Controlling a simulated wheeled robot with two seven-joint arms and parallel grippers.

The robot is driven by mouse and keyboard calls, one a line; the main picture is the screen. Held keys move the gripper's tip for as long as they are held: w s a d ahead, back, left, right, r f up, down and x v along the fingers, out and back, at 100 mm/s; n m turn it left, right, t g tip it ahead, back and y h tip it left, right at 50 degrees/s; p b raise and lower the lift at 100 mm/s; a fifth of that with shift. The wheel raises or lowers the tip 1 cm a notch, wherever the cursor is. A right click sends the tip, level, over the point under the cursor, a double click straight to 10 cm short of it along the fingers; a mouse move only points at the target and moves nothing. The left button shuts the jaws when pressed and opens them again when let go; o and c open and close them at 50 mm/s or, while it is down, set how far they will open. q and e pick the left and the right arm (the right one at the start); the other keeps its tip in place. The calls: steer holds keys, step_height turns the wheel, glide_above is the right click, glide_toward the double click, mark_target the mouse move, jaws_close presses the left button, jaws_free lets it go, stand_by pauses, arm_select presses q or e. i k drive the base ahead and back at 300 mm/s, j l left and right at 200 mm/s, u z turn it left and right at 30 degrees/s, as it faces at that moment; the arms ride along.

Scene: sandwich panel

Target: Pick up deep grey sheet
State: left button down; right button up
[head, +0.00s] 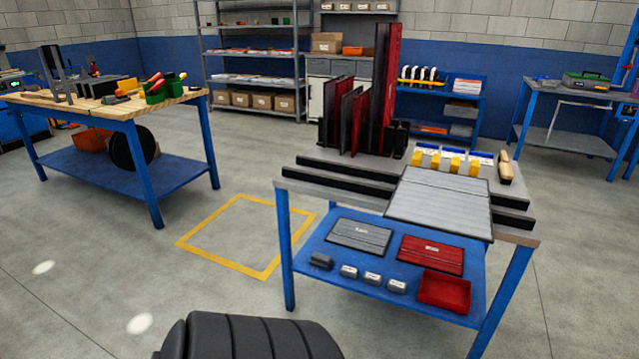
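A black rack (346,146) at the back left of the blue work table's top holds several upright dark and red sheets. One narrow dark grey sheet (352,120) stands among the shorter red ones. I cannot tell for sure which one is the deep grey sheet. A tall red sheet (391,85) rises at the rack's right side. A ridged light grey panel (440,202) lies flat on the table top. A grey labelled sheet (358,233) and a red labelled sheet (431,253) lie on the lower shelf. Neither of my grippers is in view.
Yellow clamps (450,163) and a wooden-handled tool (504,168) sit at the table's back right. A red tray (444,291) is on the lower shelf. A wooden workbench (112,104) stands left. Open floor with a yellow-taped square (262,274) lies between.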

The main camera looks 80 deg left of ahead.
mark_target(446, 180)
steer(key=u, duration=1.7)
